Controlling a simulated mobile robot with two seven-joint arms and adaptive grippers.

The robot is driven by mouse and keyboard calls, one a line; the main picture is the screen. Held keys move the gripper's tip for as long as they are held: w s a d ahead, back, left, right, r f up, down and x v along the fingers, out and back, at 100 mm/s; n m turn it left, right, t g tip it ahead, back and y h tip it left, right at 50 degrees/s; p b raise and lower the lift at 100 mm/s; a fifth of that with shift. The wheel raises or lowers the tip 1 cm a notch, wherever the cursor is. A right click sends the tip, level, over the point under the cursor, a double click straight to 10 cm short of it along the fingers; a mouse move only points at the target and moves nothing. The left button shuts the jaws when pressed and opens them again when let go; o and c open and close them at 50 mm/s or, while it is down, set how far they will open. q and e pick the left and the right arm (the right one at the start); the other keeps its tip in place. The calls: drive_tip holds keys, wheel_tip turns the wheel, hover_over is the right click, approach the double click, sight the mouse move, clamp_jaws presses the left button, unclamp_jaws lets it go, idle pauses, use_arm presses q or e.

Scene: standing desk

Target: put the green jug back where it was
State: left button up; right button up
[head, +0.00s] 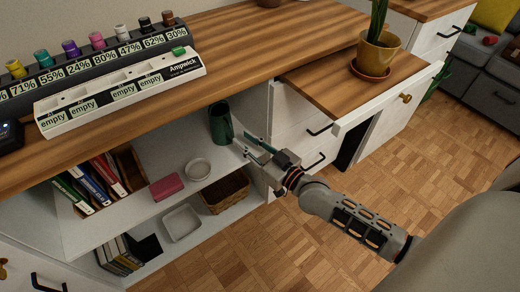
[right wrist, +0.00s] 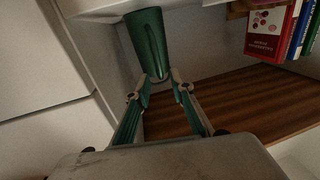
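The dark green jug (head: 221,122) stands upright on the white upper shelf (head: 140,204) under the wooden desk top, at the shelf's right end by the side panel. In the right wrist view the jug (right wrist: 146,42) shows at the top, just past the fingertips. A raised handle seems to face my gripper. My right gripper (head: 253,149) is to the right of the jug and a little in front of it. Its two green fingers (right wrist: 159,85) are apart with nothing held between them. I cannot tell whether the fingertips touch the jug. My left gripper is not in view.
A white bowl (head: 197,169), a pink box (head: 166,186) and upright books (head: 92,184) share the shelf. Below are a wicker basket (head: 226,192) and a white tray (head: 182,222).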

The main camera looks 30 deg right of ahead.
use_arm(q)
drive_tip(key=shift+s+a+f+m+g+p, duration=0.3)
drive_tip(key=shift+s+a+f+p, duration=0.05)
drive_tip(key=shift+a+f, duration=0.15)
use_arm(e)
drive_tip(key=v, duration=0.5)
drive_tip(key=shift+s+d, duration=0.1)
drive_tip(key=shift+s, duration=0.25)
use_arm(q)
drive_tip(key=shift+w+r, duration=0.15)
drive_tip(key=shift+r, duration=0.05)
